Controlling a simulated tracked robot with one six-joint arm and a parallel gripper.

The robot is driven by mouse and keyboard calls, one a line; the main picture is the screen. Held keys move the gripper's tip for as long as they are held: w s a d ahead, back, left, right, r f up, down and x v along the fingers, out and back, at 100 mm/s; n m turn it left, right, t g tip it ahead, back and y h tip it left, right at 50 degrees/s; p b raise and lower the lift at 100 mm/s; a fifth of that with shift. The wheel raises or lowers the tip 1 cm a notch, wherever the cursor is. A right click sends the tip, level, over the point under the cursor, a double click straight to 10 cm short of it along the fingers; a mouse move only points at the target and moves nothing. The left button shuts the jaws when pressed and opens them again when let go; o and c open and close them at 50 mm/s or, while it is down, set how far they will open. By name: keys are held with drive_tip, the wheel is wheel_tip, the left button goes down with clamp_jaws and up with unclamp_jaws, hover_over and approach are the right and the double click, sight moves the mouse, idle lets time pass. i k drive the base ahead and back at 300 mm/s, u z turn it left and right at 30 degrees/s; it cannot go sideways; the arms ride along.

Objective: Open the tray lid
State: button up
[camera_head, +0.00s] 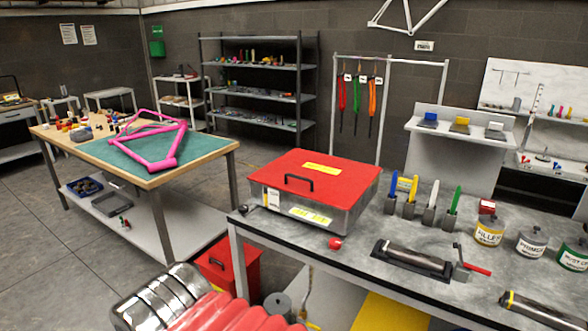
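A metal tray box with a flat red lid (345,172) stands on the grey bench near the middle of the view. The lid lies flat and shut on the box (345,217), so the inside is hidden. A black bar handle (299,178) sits on the lid's near side, and a yellow label (321,168) lies behind it. A white label and a yellow label are on the box's front. A ribbed silver part and red bellows, apparently of my arm, show at the bottom left, apart from the box. My gripper's fingers are not in view.
On the bench (285,231), a red knob-like thing (335,243) is by the box's front. Upright coloured tools (408,195), a black device with a red-handled crank (415,258) and labelled cans (489,231) stand right. A pink frame (150,145) lies on the left table.

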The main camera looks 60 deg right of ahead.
sight(339, 183)
drive_tip(key=z, duration=0.55)
drive_tip(key=i, duration=0.9)
drive_tip(key=z, duration=0.65)
